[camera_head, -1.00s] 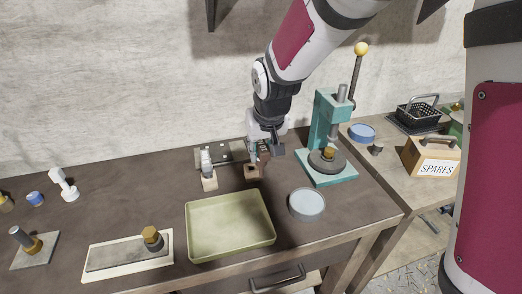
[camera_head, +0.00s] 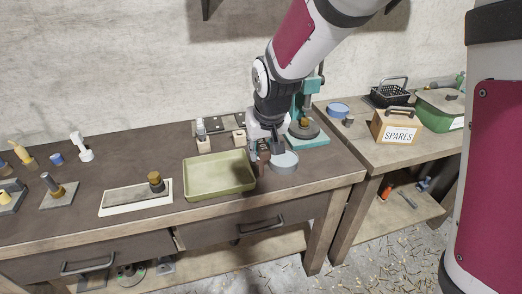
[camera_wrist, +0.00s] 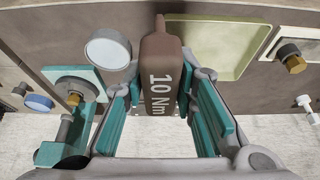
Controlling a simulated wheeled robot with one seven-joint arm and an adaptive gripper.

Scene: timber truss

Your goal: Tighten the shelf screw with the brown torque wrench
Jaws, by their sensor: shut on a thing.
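The brown torque wrench (camera_wrist: 160,85), marked "10 Nm", is held upright between my gripper's teal-padded fingers in the wrist view. In the head view, my gripper (camera_head: 263,148) is shut on it above the bench, between the green tray and the grey round dish. The wrench's lower end is hard to make out there. Brass hex heads show on the long plate (camera_head: 156,181), on the small grey stand (camera_head: 53,187) and at the teal press (camera_head: 304,122). I cannot tell which screw, if any of these, is the shelf screw.
The green tray (camera_head: 186,180) and the grey dish (camera_head: 284,163) are close to my gripper. Behind stands a rack (camera_head: 216,126) with a grey-handled tool (camera_head: 201,129). A SPARES box (camera_head: 397,134) is at right. A lower shelf (camera_head: 412,215) holds small tools.

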